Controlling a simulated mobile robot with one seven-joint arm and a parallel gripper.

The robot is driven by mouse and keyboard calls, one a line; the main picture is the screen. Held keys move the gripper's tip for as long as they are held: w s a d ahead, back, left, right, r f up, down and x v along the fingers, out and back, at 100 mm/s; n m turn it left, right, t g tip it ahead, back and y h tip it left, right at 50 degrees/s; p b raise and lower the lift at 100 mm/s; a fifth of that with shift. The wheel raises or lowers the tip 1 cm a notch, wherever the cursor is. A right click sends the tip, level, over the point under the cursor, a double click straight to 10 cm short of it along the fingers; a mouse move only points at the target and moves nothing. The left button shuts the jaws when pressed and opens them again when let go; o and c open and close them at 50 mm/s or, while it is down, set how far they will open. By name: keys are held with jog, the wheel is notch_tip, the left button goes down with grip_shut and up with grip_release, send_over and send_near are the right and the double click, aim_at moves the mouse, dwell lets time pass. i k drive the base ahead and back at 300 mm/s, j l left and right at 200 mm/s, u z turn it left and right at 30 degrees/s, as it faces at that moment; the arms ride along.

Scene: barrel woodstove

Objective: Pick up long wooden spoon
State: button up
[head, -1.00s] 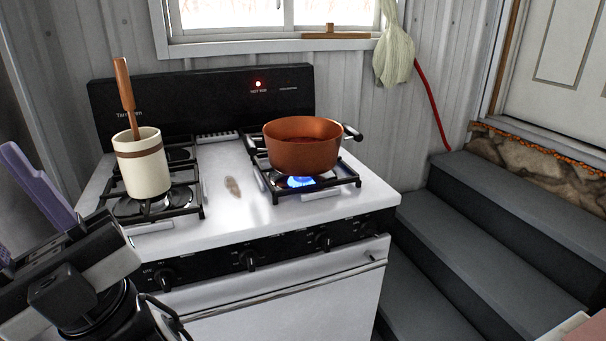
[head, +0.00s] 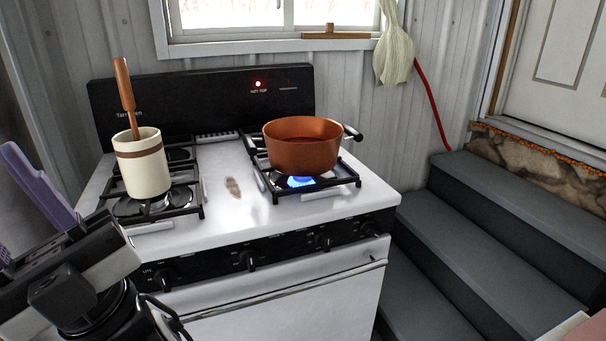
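The long wooden spoon (head: 124,88) stands nearly upright in a cream crock (head: 146,176) with a brown band. Its brown handle rises above the rim, leaning slightly left at the top; its lower end is hidden inside. The crock stands on the left front burner grate of the stove. My gripper (head: 38,190) is at the lower left, in front of and to the left of the crock, apart from it. It shows as a purple finger on a black mount, partly cut off by the picture edge. I cannot tell whether it is open or shut.
A copper-coloured pot (head: 304,155) with red contents sits on a right burner over a lit blue flame. The white stovetop (head: 222,215) between the burners is clear apart from a small brown mark. Grey steps (head: 500,215) rise at the right.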

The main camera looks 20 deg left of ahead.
aim_at(121, 72)
jog(key=u, duration=1.25)
